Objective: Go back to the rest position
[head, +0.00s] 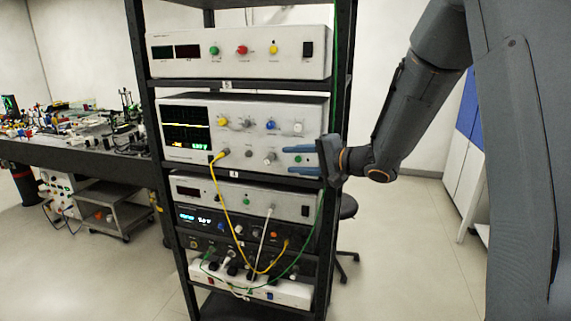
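My gripper (303,160) is at the right side of the instrument rack (341,100), its blue fingers pointing left across the lower right front of the oscilloscope-like unit (183,154). The two fingers are apart with a gap between them, and nothing shows between them. I cannot tell whether they touch the unit. My arm comes in from the upper right, bent at the elbow.
The rack holds a white unit (240,66) with coloured knobs above, more units below, and a power strip (290,290). Yellow (229,205) and green cables hang in front. A cluttered optical bench (90,158) stands left. A stool (348,207) is behind the rack. Floor at right is clear.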

